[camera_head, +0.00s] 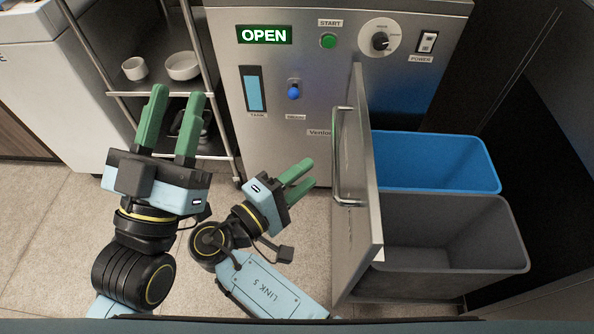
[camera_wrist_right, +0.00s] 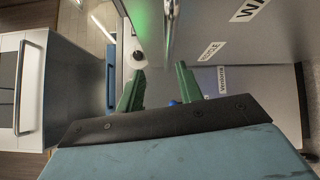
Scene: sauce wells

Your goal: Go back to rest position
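My left gripper (camera_head: 178,94) is at the left of the head view, with its green fingers apart and nothing between them. It points towards the metal rack. My right gripper (camera_head: 310,173) is lower and nearer the middle, just left of the open drawer front (camera_head: 352,190). Its fingers are apart and empty. They also show apart in the right wrist view (camera_wrist_right: 160,70). I cannot tell whether the right fingertips touch anything; a small gap to the drawer handle (camera_head: 341,160) seems visible.
The pulled-out drawer holds a blue bin (camera_head: 440,160) and a grey bin (camera_head: 460,270). A steel machine (camera_head: 300,70) with a lit OPEN sign (camera_head: 264,35) stands behind. A rack at the left holds a white cup (camera_head: 135,69) and a bowl (camera_head: 182,67). Tiled floor is clear at the left.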

